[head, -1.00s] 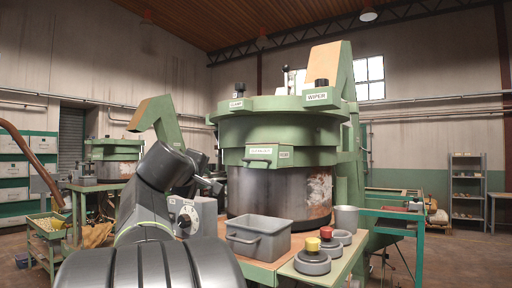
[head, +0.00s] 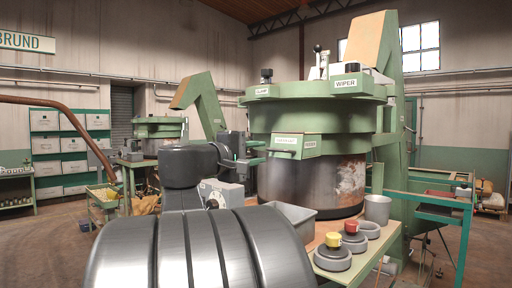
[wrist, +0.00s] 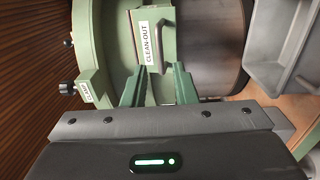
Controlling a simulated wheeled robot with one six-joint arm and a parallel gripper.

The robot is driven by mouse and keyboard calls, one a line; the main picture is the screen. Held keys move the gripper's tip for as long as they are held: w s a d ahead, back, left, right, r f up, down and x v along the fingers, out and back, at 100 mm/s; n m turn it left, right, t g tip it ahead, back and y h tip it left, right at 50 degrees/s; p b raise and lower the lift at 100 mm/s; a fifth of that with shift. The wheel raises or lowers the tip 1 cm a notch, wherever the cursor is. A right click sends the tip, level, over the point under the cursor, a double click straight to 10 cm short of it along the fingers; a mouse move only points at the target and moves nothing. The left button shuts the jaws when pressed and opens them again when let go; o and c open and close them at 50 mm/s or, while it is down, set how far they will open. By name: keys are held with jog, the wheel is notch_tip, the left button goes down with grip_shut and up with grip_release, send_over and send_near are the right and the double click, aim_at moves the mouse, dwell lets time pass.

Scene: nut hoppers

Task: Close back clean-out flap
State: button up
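The clean-out flap (head: 296,146) is a green, box-like piece on the front of the large green machine (head: 315,117), above its dark drum. In the wrist view the flap (wrist: 144,60) shows its CLEAN-OUT label and a grey bar handle (wrist: 164,46). My gripper (head: 256,152) is just left of the flap in the head view. In the wrist view my gripper (wrist: 157,70) has its two green fingers apart and empty, with the lower end of the handle ahead between them. I cannot tell whether they touch the flap, or how far it stands open.
A grey bin (head: 291,222) stands below the flap on the bench. Beside it are round grey pieces with a yellow knob (head: 333,239) and a red knob (head: 351,227), and a grey cup (head: 377,208). A similar green machine (head: 158,128) stands at the back left.

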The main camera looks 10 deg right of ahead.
aim_at(277, 150)
jog(key=p+x, duration=0.2)
jog(key=x, duration=0.6)
grip_shut()
jog(key=shift+f, duration=0.1)
